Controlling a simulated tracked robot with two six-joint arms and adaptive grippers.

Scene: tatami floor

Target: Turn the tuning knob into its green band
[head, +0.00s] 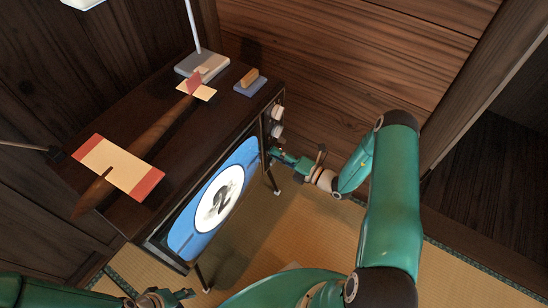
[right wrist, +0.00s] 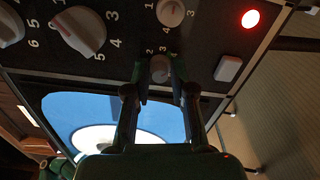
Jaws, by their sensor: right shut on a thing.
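An old television (head: 150,115) in a dark wooden case stands on thin legs, its screen (head: 212,205) lit blue with a white disc. Its knob panel faces right. In the right wrist view my right gripper (right wrist: 160,75) is shut on a small grey knob (right wrist: 159,66), numbered around its edge. Above it are another small knob (right wrist: 171,12) and a large knob (right wrist: 80,32). No label tells which is the tuning knob, and I can make out no green band. In the head view my right gripper (head: 273,156) is at the panel. My left gripper (head: 178,295) is low at the bottom left, its fingers unclear.
A model plane with cream and red wings (head: 118,168) lies on the television. A lamp base (head: 202,66) and a blue block with a wooden top (head: 250,84) stand behind it. In the right wrist view a red light (right wrist: 250,18) glows above a white button (right wrist: 228,68).

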